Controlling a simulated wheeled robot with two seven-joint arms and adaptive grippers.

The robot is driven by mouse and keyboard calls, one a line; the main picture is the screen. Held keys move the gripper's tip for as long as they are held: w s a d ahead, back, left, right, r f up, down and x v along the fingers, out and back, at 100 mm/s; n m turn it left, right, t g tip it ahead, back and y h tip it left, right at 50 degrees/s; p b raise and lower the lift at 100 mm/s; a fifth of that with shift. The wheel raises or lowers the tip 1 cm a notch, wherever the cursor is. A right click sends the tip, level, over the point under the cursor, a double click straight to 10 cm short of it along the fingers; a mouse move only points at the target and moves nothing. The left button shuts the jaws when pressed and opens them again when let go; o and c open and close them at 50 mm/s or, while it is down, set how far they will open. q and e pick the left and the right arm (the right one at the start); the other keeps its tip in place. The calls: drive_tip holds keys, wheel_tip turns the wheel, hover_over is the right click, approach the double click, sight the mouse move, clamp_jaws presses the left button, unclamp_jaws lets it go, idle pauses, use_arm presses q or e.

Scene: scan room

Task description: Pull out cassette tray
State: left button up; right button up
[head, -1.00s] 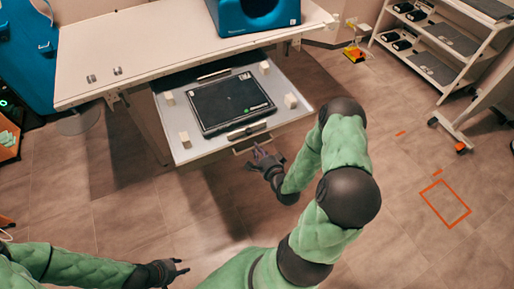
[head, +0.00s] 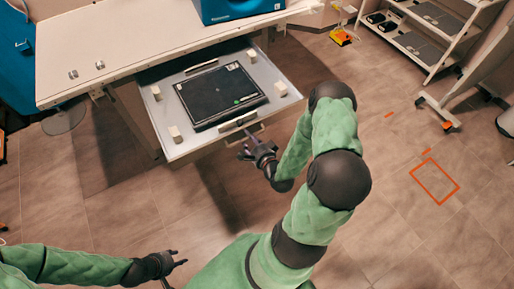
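The cassette tray (head: 205,136) is a pale, flat drawer standing well out from under the white table. A black cassette (head: 220,97) lies on it between small cream blocks. A thin handle (head: 256,129) is on the tray's front edge. My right gripper (head: 243,147) is at this edge, just below the handle. Its fingers are spread, with one fingertip close to the handle; I cannot tell whether it touches. My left gripper (head: 181,258) is open and empty, low in the view, away from the tray.
The white table (head: 130,45) carries a blue device (head: 240,8) and two small metal pieces. A shelf rack (head: 425,40) stands at the upper right. An orange rectangle (head: 435,185) is marked on the floor. The floor in front of the tray is clear.

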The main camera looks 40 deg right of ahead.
drive_tip(key=v, duration=1.1)
drive_tip(key=shift+s+a, duration=0.1)
drive_tip(key=shift+f, duration=0.15)
drive_tip(key=w+a+f+n+g+y, duration=0.55)
drive_tip(key=a+f+n, duration=0.25)
drive_tip(key=a+f, duration=0.2)
drive_tip(key=s+a+f+n+g+y, duration=0.1)
drive_tip(key=s+a+f+n+g, duration=0.2)
drive_tip(key=a, duration=0.4)
drive_tip(key=s+a+f+n+g+y, duration=0.1)
drive_tip(key=s+a+f+n+g, duration=0.2)
drive_tip(key=a+n+g, duration=0.3)
drive_tip(key=shift+s+a+f+n, duration=0.2)
drive_tip(key=shift+s+a+n, duration=0.5)
drive_tip(key=shift+a, duration=0.45)
